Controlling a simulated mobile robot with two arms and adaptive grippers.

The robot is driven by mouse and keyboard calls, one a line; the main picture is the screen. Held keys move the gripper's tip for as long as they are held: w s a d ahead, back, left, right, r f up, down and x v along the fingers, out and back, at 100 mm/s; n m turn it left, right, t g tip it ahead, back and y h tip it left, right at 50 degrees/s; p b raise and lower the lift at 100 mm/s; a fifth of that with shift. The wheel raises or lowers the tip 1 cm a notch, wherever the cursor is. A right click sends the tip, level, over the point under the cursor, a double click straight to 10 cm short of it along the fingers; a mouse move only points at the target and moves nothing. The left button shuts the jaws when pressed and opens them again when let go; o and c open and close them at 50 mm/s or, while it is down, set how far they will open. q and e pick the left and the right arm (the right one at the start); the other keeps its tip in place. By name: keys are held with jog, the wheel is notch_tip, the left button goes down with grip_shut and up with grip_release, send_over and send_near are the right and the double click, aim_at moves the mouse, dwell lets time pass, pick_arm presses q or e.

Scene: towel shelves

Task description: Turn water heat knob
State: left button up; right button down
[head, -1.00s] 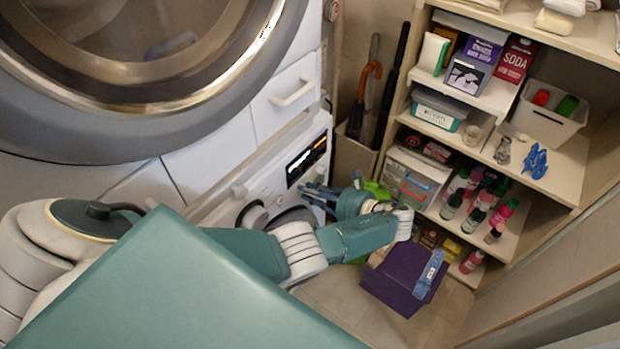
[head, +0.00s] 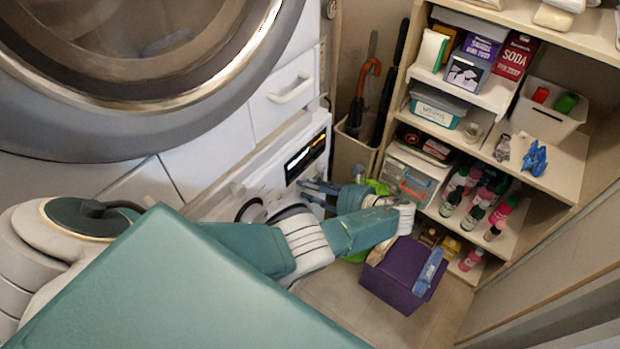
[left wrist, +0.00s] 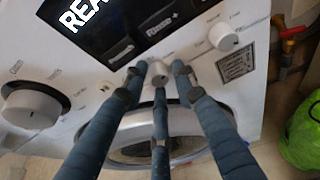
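The white washing machine's control panel (head: 232,196) carries several knobs; their small labels are not legible. In the left wrist view, a small white knob (left wrist: 158,69) sits below the dark display, a larger knob (left wrist: 31,106) at left and a round knob (left wrist: 223,37) at upper right. I cannot tell which sets water heat. My left gripper (head: 305,190) is at the panel, below the display. In the left wrist view, its dark fingers (left wrist: 160,76) are spread around the small knob, with gaps at both sides; contact is unclear. The right gripper is not in view.
A large round-doored appliance (head: 140,150) stands above the panel. Shelves (head: 468,153) with bottles and boxes stand at right. A purple box (head: 398,277) is on the floor below my left arm. A green bag (left wrist: 302,138) lies right of the machine.

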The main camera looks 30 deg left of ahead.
pick_arm(q)
jog(key=shift+s, duration=0.1)
jog(key=v, duration=0.7)
jog(key=shift+d, duration=0.25)
jog(key=s+d+f+n+h, duration=0.1)
jog(key=s+f+h, duration=0.2)
jog(key=s+f, duration=0.5)
jog(key=s+f+n+g+h, duration=0.15)
jog(key=s+f, duration=0.35)
jog(key=f, duration=0.8)
jog(key=s+d+f+n+h, duration=0.1)
jog(key=s+f+h, duration=0.2)
jog(key=s+f, duration=0.5)
jog(key=s+f+n+h, duration=0.2)
jog(key=s+f+n, duration=0.2)
jog(key=s, duration=0.3)
jog(key=s+f+n+t+h+b, duration=0.1)
jog(key=s+f+n, duration=0.3)
jog(key=s, duration=0.4)
jog(key=s+f+n+t+h, duration=0.1)
jog(key=s+f+n+h, duration=0.2)
jog(key=s+f+n, duration=0.2)
jog(key=s+f, duration=0.1)
jog(key=s, duration=0.2)
jog(key=shift+a+h, duration=0.25)
jog(key=shift+h, duration=0.1)
